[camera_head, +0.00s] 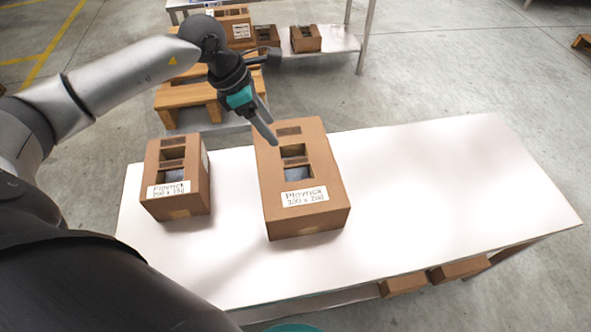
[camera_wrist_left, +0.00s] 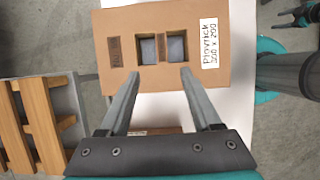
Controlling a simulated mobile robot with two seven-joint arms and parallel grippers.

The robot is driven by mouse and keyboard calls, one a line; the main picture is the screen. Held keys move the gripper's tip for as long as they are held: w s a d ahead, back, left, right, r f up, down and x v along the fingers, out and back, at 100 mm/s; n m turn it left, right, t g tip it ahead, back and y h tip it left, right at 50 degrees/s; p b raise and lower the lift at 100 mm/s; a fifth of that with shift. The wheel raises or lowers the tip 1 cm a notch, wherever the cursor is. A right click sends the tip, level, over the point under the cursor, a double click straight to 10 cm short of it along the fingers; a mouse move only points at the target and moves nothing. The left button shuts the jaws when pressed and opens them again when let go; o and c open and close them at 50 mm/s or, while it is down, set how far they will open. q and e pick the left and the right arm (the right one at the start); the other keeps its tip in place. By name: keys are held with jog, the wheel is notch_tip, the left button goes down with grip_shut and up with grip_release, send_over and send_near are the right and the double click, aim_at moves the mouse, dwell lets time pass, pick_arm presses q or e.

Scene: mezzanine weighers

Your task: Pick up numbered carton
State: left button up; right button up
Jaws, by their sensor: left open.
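A large brown carton (camera_head: 328,178) stands upright on the white table, with a handwritten label and two openings in its top. A smaller labelled carton (camera_head: 182,205) stands to its left. My left gripper (camera_head: 268,127) is open and empty, over the far part of the large carton. In the left wrist view, the open fingers (camera_wrist_left: 162,72) point at the large carton's top (camera_wrist_left: 120,80), at its near edge in that view, with both openings just beyond the tips. Whether they touch it I cannot tell. What seems to be my right gripper (camera_wrist_left: 298,14) shows small in the wrist view's corner.
The white table (camera_head: 460,190) is bare to the right of the large carton. Boxes (camera_head: 404,285) sit below it. Behind stand a wooden pallet (camera_head: 188,97) and a shelf (camera_head: 340,42) with several cartons. Grey floor is open at the right.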

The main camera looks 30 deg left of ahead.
pick_arm(q)
jog(key=b, duration=0.1)
send_near(296, 161)
jog(key=shift+f, duration=0.65)
jog(key=b+x, duration=0.1)
jog(key=x, duration=0.1)
jog(key=shift+w+d+f, duration=0.1)
jog(key=shift+w+f, duration=0.05)
jog(key=shift+f, duration=0.15)
jog(key=shift+x, duration=0.85)
jog(key=b+x, duration=0.1)
jog(key=x, duration=0.2)
jog(key=shift+d+f+b, duration=0.15)
jog(key=shift+d+b, duration=0.1)
jog(key=shift+b, duration=0.15)
jog(key=shift+w+d+f, duration=0.2)
jog(key=shift+f, duration=0.4)
pick_arm(e)
jog(key=w+a, duration=0.2)
jog(key=w, duration=0.4)
jog(key=shift+w+a, duration=0.3)
jog(key=shift+a, duration=0.05)
pick_arm(q)
grip_shut()
jog(key=shift+w+r, duration=0.1)
